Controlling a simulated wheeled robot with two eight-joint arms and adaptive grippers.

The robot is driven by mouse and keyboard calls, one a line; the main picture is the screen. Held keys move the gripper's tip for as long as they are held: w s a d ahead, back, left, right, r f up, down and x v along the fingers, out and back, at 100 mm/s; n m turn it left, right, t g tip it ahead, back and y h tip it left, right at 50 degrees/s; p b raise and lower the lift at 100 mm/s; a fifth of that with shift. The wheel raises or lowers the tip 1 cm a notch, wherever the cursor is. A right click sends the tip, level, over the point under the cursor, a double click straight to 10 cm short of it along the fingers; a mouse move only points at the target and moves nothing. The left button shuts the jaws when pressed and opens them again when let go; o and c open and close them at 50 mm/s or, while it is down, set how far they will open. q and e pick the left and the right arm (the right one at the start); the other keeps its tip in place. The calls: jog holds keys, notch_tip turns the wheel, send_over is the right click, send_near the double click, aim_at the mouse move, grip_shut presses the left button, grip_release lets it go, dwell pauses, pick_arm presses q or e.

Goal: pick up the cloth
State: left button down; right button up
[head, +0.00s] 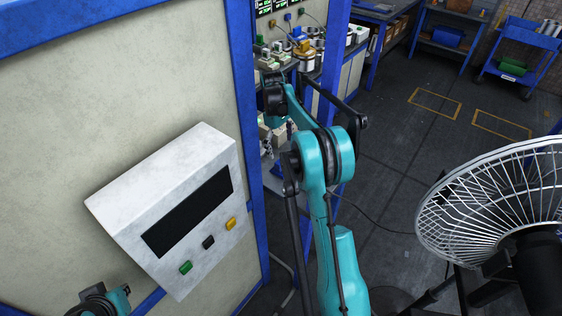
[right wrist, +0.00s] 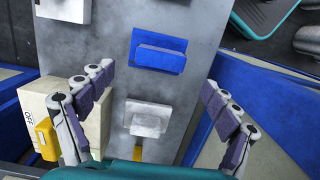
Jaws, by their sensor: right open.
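I cannot make out a cloth in either view. My right gripper (right wrist: 158,82) is open, with its two jointed fingers wide apart and nothing between them. It is over a narrow grey panel (right wrist: 190,92) that carries a blue block-like part (right wrist: 158,52) and a white part (right wrist: 148,119). In the head view my teal right arm reaches up to a cluttered bench behind the blue frame, and its gripper end is partly hidden there. A teal and black piece of my left arm shows at the bottom left, but its gripper does not show.
A white control box (head: 170,207) with a dark screen juts from the panel wall at left. A large fan (head: 490,205) stands at right. A blue cart (head: 525,55) is at the far right. Dark floor is open between them. A yellow switch part (right wrist: 44,139) is beside the grey panel.

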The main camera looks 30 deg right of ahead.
aim_at(283, 159)
jog(key=shift+f, duration=0.7)
jog(key=shift+s+f+b, duration=0.3)
jog(key=shift+f+b, duration=0.1)
jog(key=shift+f, duration=0.25)
jog(key=f, duration=0.2)
jog(key=f+b, duration=0.1)
jog(key=f, duration=0.1)
jog(key=shift+s+d+f+b, duration=0.2)
jog(key=shift+b, duration=0.1)
jog(key=shift+r, duration=0.1)
jog(key=c, duration=1.2)
